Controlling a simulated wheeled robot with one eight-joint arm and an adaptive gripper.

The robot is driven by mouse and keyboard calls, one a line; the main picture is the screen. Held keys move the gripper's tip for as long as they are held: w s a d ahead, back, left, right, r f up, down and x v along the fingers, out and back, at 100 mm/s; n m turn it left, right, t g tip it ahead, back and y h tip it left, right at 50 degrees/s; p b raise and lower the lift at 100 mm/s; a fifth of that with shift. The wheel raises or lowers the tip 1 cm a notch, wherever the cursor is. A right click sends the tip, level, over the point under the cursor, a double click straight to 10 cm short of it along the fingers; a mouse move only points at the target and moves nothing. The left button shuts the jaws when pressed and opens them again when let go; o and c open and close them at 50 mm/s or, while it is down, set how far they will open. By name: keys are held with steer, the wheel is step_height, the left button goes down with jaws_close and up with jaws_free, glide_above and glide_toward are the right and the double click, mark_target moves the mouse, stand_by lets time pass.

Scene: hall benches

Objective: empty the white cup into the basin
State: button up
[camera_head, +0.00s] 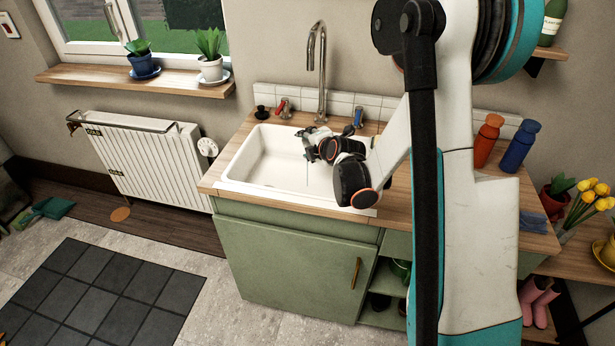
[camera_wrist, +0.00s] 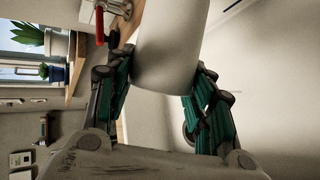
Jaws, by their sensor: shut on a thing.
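The white cup (camera_wrist: 178,55) fills the upper middle of the wrist view, between the two green-sided fingers. My gripper (camera_head: 316,141) is shut on it and hangs over the basin. The wrist view is turned on its side, so my wrist is rolled and the cup looks tipped. The cup's mouth and inside are hidden. In the head view the cup is hardly visible behind the gripper. A thin pale line below the gripper looks like a falling stream. The white basin (camera_head: 243,166) is set in the wooden counter, and no pool shows in it.
The tall metal tap (camera_head: 322,62) rises behind the basin, with red (camera_head: 284,107) and blue (camera_head: 358,116) handles near it. Orange (camera_head: 487,140) and blue (camera_head: 519,145) bottles stand right of my arm. A radiator (camera_head: 150,160) is left of the counter.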

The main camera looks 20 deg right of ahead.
steer(key=shift+w+d+m+g+y+p, duration=0.1)
steer(key=shift+d+m+g+y+p, duration=0.2)
steer(key=shift+d+m+g+y, duration=0.35)
steer(key=m+y, duration=0.1)
steer(key=m+g+y, duration=0.1)
steer(key=f+m+y, duration=0.1)
steer(key=shift+w+d+g+y+b, duration=0.25)
steer(key=shift+g+y+b, duration=0.05)
steer(key=shift+g+y, duration=0.05)
steer(key=shift+w+d+r+m+g+y, duration=0.1)
steer(key=shift+r+m+g+y, duration=0.1)
steer(key=shift+m+y, duration=0.3)
steer(key=shift+d+r+m+g+y, duration=0.1)
steer(key=shift+r+m+g+y, duration=0.1)
steer(key=shift+m+y, duration=0.3)
step_height(320, 180, up, 4)
steer(key=m+y, duration=0.1)
steer(key=y, duration=0.1)
steer(key=shift+f+m+g+y, duration=0.15)
steer(key=shift+m+g+y, duration=0.15)
steer(key=shift+m+y, duration=0.1)
steer(key=shift+w+d+r+m+y, duration=0.1)
steer(key=shift+d+r+m+y, duration=0.05)
steer(key=shift+r+m+y, duration=0.4)
steer(key=shift+f, duration=0.1)
steer(key=shift+r+p, duration=1.45)
steer(key=shift+r, duration=1.05)
